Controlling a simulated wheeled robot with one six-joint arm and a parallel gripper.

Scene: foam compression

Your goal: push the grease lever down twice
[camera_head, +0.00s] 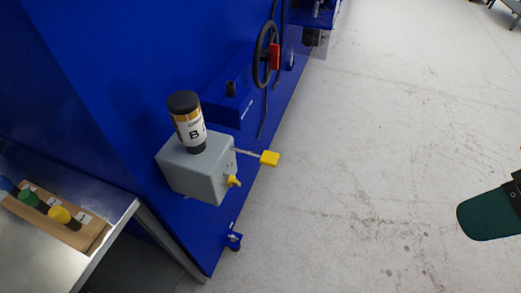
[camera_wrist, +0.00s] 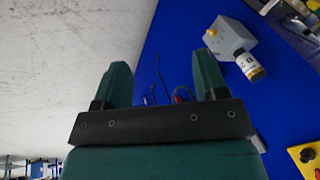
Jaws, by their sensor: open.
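The grease lever (camera_head: 269,158) is a thin rod with a yellow end, sticking out to the right from a grey box (camera_head: 202,177) on the blue machine. A bottle (camera_head: 187,122) with a black top and a label marked B stands on the box. A smaller yellow knob (camera_head: 234,181) is on the box's front. In the wrist view the grey box (camera_wrist: 229,38) and bottle (camera_wrist: 249,66) show at the upper right, beyond the fingers. My gripper (camera_wrist: 164,84) is open and empty, its two green fingers apart. In the head view only a green part of mine shows at the right edge, well away from the lever.
The blue machine (camera_head: 95,65) fills the left, with a black handwheel (camera_head: 266,53) farther back. A metal table (camera_head: 120,200) at lower left bears a wooden tray (camera_head: 88,236) with several coloured-capped bottles. The pale floor (camera_head: 350,150) to the right of the lever is clear.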

